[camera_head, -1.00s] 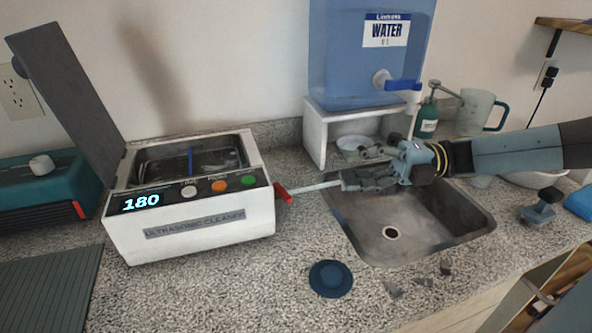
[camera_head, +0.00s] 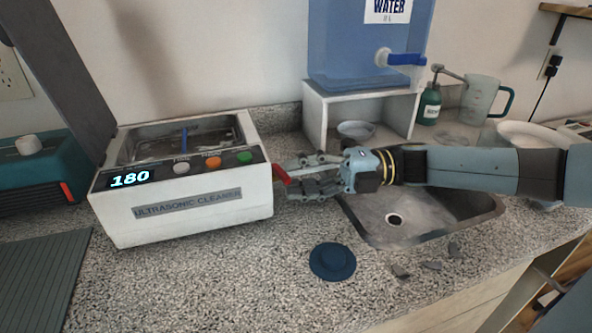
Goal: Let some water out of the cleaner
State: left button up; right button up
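The ultrasonic cleaner (camera_head: 185,212) is a white box at the left, its lid raised. Its display reads 180, and a dark basin with a blue upright piece shows inside. A red valve handle (camera_head: 281,174) sticks out from its right side. My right gripper (camera_head: 290,176) reaches in from the right at the handle's height. Its fingers are spread apart, with the tips close to the handle; I cannot tell whether they touch it. The gripper hides most of the pale drain pipe behind it. The sink (camera_head: 425,215) lies below my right wrist. My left gripper is not in view.
A blue water tank (camera_head: 350,45) with a blue-handled tap stands on a white stand (camera_head: 313,120). A dark blue round stopper (camera_head: 332,261) lies in front of the sink beside small grey scraps. A teal device (camera_head: 35,170) sits at the left. The front counter is mostly clear.

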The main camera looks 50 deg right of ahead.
jog(key=shift+w+a, duration=0.2)
jog(key=shift+a, duration=0.1)
grip_shut()
jog(key=t+h+p, duration=0.1)
jog(key=m+t+p, duration=0.1)
jog(key=p, duration=0.1)
jog(key=a+m+h+p, duration=0.1)
jog(key=shift+r+t+h, duration=0.3)
jog(key=shift+t, duration=0.1)
jog(key=shift+a+f+m+t+h+p, duration=0.1)
jog(key=shift+f+m+t+h+p, duration=0.15)
jog(key=shift+m+h+p, duration=0.2)
